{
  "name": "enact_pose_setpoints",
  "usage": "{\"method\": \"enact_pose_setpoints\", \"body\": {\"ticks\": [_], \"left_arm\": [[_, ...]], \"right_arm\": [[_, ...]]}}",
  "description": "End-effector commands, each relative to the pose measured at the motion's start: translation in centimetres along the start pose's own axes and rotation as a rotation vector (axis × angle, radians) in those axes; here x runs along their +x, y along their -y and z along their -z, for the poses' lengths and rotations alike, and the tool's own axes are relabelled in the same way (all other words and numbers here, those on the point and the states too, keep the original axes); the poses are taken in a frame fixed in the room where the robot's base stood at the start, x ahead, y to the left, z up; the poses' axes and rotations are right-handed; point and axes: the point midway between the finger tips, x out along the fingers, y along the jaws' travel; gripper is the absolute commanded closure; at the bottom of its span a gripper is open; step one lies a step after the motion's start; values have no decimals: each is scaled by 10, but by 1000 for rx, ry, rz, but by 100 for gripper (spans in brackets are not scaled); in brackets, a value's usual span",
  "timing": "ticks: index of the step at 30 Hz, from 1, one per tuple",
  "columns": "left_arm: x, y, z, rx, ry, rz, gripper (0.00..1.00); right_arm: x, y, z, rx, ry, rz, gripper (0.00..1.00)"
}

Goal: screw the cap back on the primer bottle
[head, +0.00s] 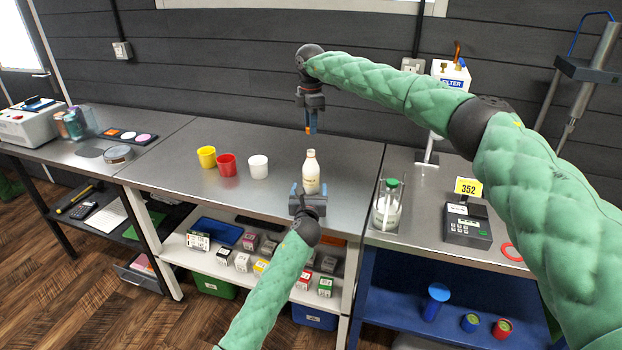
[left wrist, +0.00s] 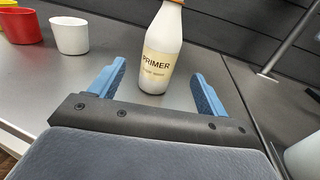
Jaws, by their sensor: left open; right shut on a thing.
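The cream primer bottle (head: 311,172) stands upright on the steel bench near its front edge. In the left wrist view the bottle (left wrist: 163,45) shows its PRIMER label, and its top is cut off. My left gripper (head: 309,188) is open just in front of the bottle. In the left wrist view its blue fingers (left wrist: 160,88) stand apart on either side of the bottle's base, with gaps. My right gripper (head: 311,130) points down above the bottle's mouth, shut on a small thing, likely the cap. The cap is mostly hidden by the fingers. A small gap separates the fingertips from the bottle.
Yellow (head: 206,157), red (head: 226,165) and white (head: 258,167) cups stand left of the bottle. A jar with a green top (head: 387,205) stands to the right on the adjoining bench, near a device marked 352 (head: 467,225). The bench between cups and bottle is clear.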

Motion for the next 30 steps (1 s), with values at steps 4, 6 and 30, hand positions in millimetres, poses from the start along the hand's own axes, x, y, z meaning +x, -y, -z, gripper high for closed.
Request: {"method": "enact_pose_setpoints", "body": {"ticks": [4, 6, 30], "left_arm": [[23, 1, -1, -1, 0, 0, 24], [35, 0, -2, -1, 0, -1, 24], [106, 0, 0, -1, 0, 1, 24]], "right_arm": [[-1, 0, 0, 0, 0, 0, 94], [-1, 0, 0, 0, 0, 0, 94], [0, 0, 0, 0, 0, 0, 94]]}}
